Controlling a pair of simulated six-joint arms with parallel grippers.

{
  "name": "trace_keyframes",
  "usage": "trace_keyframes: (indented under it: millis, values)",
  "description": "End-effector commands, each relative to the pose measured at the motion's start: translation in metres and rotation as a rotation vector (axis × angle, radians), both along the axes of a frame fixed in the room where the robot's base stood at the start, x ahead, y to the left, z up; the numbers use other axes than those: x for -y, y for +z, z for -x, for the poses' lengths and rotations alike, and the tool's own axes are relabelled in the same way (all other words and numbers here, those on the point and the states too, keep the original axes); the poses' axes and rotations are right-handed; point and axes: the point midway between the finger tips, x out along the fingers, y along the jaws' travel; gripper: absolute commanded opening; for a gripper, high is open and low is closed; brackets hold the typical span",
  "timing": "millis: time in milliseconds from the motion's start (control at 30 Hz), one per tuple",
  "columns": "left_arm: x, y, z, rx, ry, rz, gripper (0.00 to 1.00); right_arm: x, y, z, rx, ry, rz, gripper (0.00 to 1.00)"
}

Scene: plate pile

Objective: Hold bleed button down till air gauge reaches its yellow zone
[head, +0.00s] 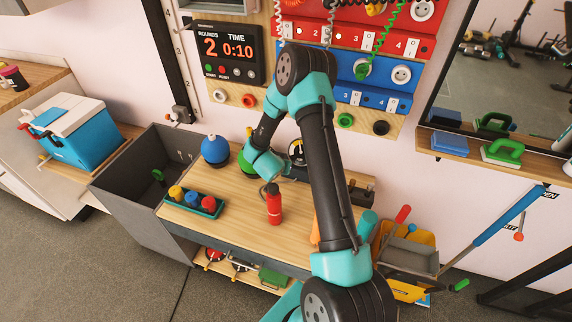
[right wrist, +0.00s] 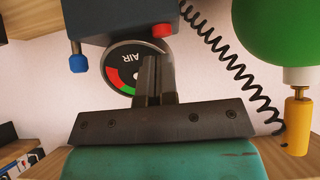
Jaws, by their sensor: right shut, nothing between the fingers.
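The round air gauge (right wrist: 121,56) appears upside down in the right wrist view, marked AIR, with red and green arcs. My right gripper (right wrist: 154,62) is shut and empty, and its fingers cover part of the dial. The needle and any yellow zone cannot be made out. A red button (right wrist: 162,30) on a dark box (right wrist: 120,20) appears just beyond the fingertips; contact cannot be judged. A blue knob (right wrist: 78,63) is on the same box. In the head view the gauge (head: 296,150) is partly hidden by my right arm. My left gripper is out of view.
A green ball (right wrist: 285,40) and a coiled black cord (right wrist: 229,64) are close by. The bench's front middle is mostly clear.

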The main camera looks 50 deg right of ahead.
Motion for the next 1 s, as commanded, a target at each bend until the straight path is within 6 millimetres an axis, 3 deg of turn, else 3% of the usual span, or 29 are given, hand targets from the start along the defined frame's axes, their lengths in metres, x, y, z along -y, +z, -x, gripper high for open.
trace_keyframes:
  millis: [333, 833, 1000]
  values:
    - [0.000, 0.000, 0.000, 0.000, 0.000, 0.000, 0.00, -0.016, 0.020, 0.006, 0.005, -0.002, 0.006, 0.00]
    - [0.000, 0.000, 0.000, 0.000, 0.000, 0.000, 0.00, -0.016, 0.022, 0.006, 0.012, -0.005, 0.006, 0.00]
    - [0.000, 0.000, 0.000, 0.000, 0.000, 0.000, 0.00, -0.009, 0.040, 0.007, 0.084, -0.041, 0.000, 0.00]
